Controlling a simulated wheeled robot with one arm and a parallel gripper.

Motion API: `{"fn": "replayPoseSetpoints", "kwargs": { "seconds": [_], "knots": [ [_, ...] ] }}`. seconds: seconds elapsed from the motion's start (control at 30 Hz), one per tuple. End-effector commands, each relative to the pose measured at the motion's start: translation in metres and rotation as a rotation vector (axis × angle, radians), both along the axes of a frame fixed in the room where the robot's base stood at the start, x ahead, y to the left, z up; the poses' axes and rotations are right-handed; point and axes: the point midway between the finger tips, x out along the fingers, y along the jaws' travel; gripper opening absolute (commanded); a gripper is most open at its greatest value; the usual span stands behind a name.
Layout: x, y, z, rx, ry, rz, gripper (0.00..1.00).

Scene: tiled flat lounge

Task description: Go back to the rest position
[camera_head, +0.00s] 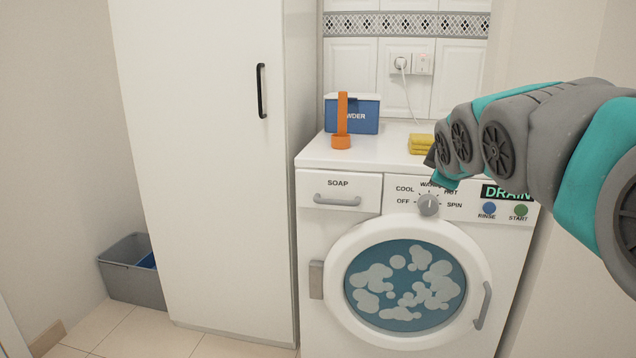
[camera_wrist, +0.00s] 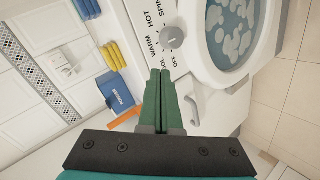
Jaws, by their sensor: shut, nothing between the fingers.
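My gripper (camera_head: 441,168) is at the end of my arm, which reaches in from the right in front of the washing machine (camera_head: 309,247). In the wrist view my gripper's green fingers (camera_wrist: 160,75) are shut together with nothing between them. They point toward the control panel, near the grey dial (camera_wrist: 172,38). The dial (camera_head: 429,205) sits below the fingers in the head view, its marker pointing up near WARM. I cannot tell whether the fingertips touch the panel. The round door is shut, with suds behind its glass (camera_head: 404,285). The display reads DRAIN, partly hidden by my arm.
A blue powder box (camera_head: 362,115), an orange scoop-like item (camera_head: 342,130) and yellow cloths (camera_head: 420,143) sit on the machine. A tall white cabinet (camera_head: 215,180) stands left, with a grey bin (camera_head: 135,283) beside it. A plug (camera_head: 401,62) is in the wall socket. Tiled floor shows at lower left.

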Motion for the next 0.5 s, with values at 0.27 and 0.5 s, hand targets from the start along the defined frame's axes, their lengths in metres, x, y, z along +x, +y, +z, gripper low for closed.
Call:
{"fn": "replayPoseSetpoints", "kwargs": {
  "seconds": [0.27, 0.5],
  "knots": [
    [-0.132, 0.033, -0.147, 0.326, 0.406, -0.279, 0.00],
    [-0.281, 0.057, -0.241, 0.519, 0.740, -0.643, 0.00]
  ]
}}
